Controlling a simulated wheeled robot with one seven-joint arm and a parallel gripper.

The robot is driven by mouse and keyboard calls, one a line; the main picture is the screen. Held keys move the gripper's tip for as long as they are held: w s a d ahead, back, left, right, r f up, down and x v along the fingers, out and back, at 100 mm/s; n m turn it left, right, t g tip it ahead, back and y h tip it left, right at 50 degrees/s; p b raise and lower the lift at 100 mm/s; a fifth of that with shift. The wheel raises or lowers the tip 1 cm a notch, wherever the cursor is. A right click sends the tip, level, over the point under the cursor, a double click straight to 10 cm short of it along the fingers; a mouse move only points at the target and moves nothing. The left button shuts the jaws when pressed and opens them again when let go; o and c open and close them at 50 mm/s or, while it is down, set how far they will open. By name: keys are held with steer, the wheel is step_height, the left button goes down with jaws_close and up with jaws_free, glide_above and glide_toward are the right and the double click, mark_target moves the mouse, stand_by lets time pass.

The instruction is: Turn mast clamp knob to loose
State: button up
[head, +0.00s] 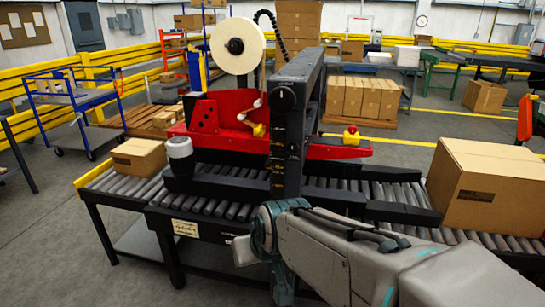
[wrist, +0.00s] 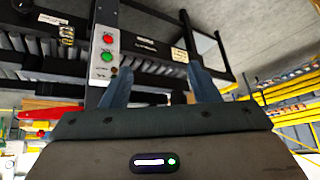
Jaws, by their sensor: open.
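The mast clamp knob (head: 284,98) is a round black knob near the top of the black mast (head: 287,150), on the side facing me. The position of its pointer is too small to read. A dark round part at the top left corner of the wrist view may be this knob, but I cannot tell. My gripper (wrist: 157,45) is open in the wrist view, with nothing between its two blue-grey fingers. It is apart from the knob. In the head view my arm crosses below the mast, and the fingers cannot be made out.
A panel with red and green buttons (wrist: 106,48) is near my left finger in the wrist view. The roller conveyor (head: 110,184) carries a small carton (head: 138,157) at left and a large carton (head: 490,185) at right. A tape roll (head: 238,46) stands above the red tape head (head: 225,112).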

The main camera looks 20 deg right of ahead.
steer(key=w+f+t+b, duration=0.2)
steer(key=w+t+b, duration=0.1)
steer(key=w, duration=0.4)
steer(key=m+t+h+b, duration=0.7)
steer(key=t+h+b, duration=0.2)
steer(key=h+b, duration=0.4)
glide_toward(292, 150)
steer(key=x, duration=0.9)
steer(key=shift+w+r+p, duration=0.1)
steer(key=shift+p, duration=0.25)
steer(key=shift+c, duration=0.3)
steer(key=c, duration=0.9)
